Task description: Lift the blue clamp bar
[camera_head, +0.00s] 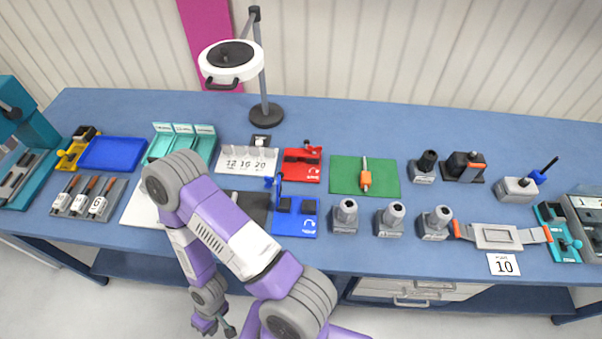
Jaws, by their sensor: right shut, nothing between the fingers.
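A blue clamp fixture (295,224) lies on the bench near the middle, with two dark blocks on its base. Its blue clamp bar (279,190) stands upright at the fixture's back left corner. My right gripper (220,327) hangs low at the bottom of the view, in front of the bench edge, below and left of the blue fixture and well apart from it. It is shut and empty. My right arm reaches up over the bench left of the fixture and folds back down, covering part of a dark mat and a white sheet. My left gripper is out of view.
A red clamp fixture (303,165) sits just behind the blue one. Grey reel holders (345,216) stand close to its right. A green mat (346,177) with an orange-handled tool lies behind them. A lamp (265,115) stands at the back. The bench's front edge lies between gripper and fixture.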

